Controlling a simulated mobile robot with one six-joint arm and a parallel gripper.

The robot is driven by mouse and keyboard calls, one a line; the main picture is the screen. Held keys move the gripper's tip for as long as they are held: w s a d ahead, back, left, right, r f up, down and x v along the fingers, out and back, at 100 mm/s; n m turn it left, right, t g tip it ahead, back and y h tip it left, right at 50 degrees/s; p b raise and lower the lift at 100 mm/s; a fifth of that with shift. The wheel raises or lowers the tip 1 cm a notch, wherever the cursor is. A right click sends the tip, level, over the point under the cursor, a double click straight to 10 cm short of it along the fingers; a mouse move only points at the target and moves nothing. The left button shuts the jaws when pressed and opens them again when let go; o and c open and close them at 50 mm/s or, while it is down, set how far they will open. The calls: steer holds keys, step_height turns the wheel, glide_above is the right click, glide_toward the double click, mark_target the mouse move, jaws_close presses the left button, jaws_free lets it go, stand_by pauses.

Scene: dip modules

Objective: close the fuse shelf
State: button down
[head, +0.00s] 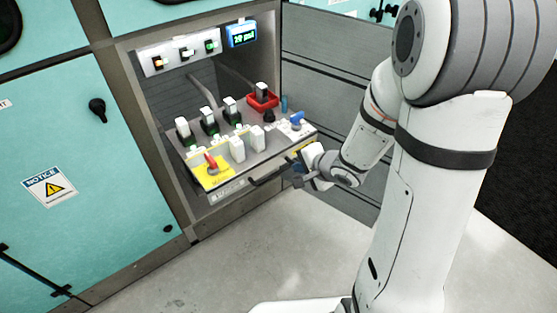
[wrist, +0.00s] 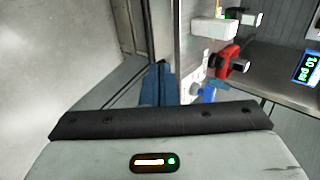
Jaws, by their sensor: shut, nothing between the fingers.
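The fuse shelf (head: 277,142) stands pulled out of the cabinet bay in the head view, bearing several fuse modules, a red lever (head: 211,162) on a yellow plate and a blue knob (head: 297,119). A dark bar handle (head: 268,180) runs along its front. My gripper (head: 299,179) is shut and empty at the front right corner of the shelf, close to the handle's right end. I cannot tell whether it touches. The wrist view shows part of the shelf top from the side, with the fingers partly hidden.
A panel with three small lit modules (head: 183,53) and a blue display (head: 242,34) is above the shelf. A red tray (head: 262,101) sits toward the back right of the shelf. Teal cabinet doors (head: 75,150) flank the left. The floor (head: 215,265) in front is clear.

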mark_target(269, 160)
steer(key=b+x, duration=0.1)
steer(key=x, duration=0.3)
steer(key=r+b+x, duration=0.1)
steer(key=b+x, duration=0.1)
steer(key=x, duration=0.2)
steer(key=w+a+b+x, duration=0.1)
steer(key=b+x, duration=0.1)
steer(key=x, duration=0.2)
steer(key=shift+r, duration=0.15)
steer(key=shift+w+a, duration=0.3)
steer(key=shift+w, duration=0.2)
steer(key=shift+r, duration=0.1)
